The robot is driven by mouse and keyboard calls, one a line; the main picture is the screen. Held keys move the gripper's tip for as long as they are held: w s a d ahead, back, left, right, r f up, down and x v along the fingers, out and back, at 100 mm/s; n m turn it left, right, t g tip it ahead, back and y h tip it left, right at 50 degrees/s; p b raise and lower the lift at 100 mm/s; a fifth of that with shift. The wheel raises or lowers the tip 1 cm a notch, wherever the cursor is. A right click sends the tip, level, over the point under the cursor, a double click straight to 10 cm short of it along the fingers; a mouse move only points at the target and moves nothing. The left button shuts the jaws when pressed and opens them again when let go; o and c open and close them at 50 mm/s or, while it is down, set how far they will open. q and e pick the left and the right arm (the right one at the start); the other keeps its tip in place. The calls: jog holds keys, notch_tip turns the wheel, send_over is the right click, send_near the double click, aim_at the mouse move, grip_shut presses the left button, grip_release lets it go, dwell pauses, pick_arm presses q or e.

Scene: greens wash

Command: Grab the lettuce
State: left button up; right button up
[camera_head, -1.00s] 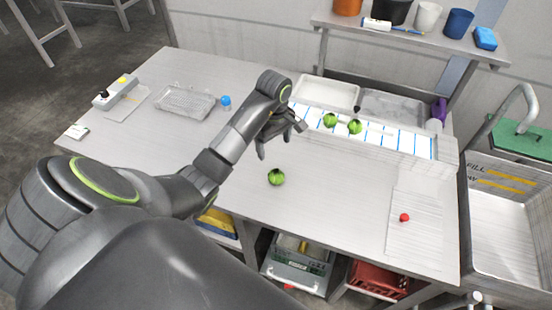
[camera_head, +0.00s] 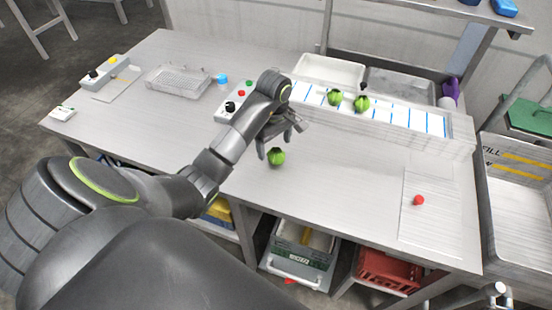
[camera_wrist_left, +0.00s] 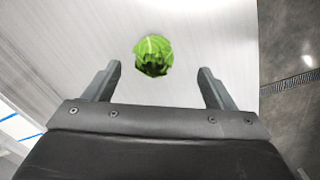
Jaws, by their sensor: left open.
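A round green lettuce (camera_head: 276,157) sits on the metal table near its front edge. In the left wrist view the lettuce (camera_wrist_left: 153,56) lies ahead of and between the two fingers, apart from both. My left gripper (camera_head: 276,147) is open and empty, just above and behind the lettuce in the head view; its spread fingers also show in the left wrist view (camera_wrist_left: 156,84). Two more green lettuces, a left one (camera_head: 334,97) and a right one (camera_head: 361,104), sit on the white, blue-striped rack (camera_head: 408,122) at the back. My right gripper is not in view.
The metal table (camera_head: 330,185) is clear around the near lettuce. A red ball-like item (camera_head: 418,200) lies on a lined mat (camera_head: 430,228) at right. A control box with buttons (camera_head: 232,106) stands behind the arm. A sink (camera_head: 520,195) is at far right.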

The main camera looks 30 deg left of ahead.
aim_at(276, 149)
pick_arm(q)
jog(key=shift+w+f+b, duration=0.15)
jog(key=shift+f+b, duration=0.85)
jog(key=shift+f, duration=0.2)
jog(key=f, duration=0.1)
jog(key=f+p, duration=0.1)
jog(key=shift+w+f, duration=0.25)
jog(key=shift+f, duration=0.5)
jog(key=c, duration=1.1)
